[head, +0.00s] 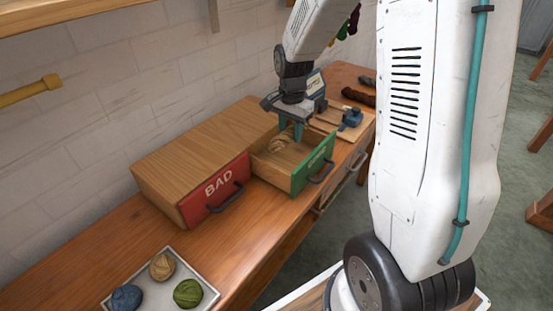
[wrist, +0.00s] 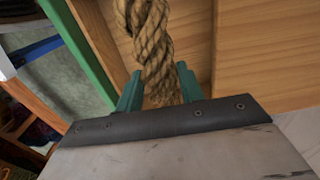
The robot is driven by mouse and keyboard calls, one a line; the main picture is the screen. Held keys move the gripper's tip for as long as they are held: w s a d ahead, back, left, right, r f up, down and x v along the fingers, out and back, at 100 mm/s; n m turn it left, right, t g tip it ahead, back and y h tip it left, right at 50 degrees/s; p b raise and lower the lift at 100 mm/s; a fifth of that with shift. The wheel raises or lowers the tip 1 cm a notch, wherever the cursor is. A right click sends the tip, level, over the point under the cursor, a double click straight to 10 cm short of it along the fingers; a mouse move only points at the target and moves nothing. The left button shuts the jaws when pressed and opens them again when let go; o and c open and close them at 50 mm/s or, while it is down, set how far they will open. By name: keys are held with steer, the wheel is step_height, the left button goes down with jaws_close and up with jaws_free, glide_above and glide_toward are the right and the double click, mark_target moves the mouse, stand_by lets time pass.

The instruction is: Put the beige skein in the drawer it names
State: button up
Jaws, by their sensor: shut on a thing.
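The beige skein (head: 283,139) is a twisted hank, also large in the wrist view (wrist: 152,40). My gripper (head: 288,128) is shut on it, with one green finger on each side in the wrist view (wrist: 158,88). The skein is within the open green-fronted drawer (head: 312,170), towards its back; I cannot tell whether it touches the floor. The green front's white lettering is too slanted to read surely. The drawer with the red front reading BAD (head: 221,189) is shut, to the left.
A grey tray (head: 207,302) with blue, tan and green yarn balls is at the lower left. Dark skeins (head: 357,97) lie farther back.

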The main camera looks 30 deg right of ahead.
mark_target(289, 160)
step_height(289, 160, down, 8)
steer(key=shift+r, duration=0.1)
stand_by(0.4)
steer(key=o, duration=1)
steer(key=shift+f, duration=0.2)
steer(key=shift+o, duration=0.2)
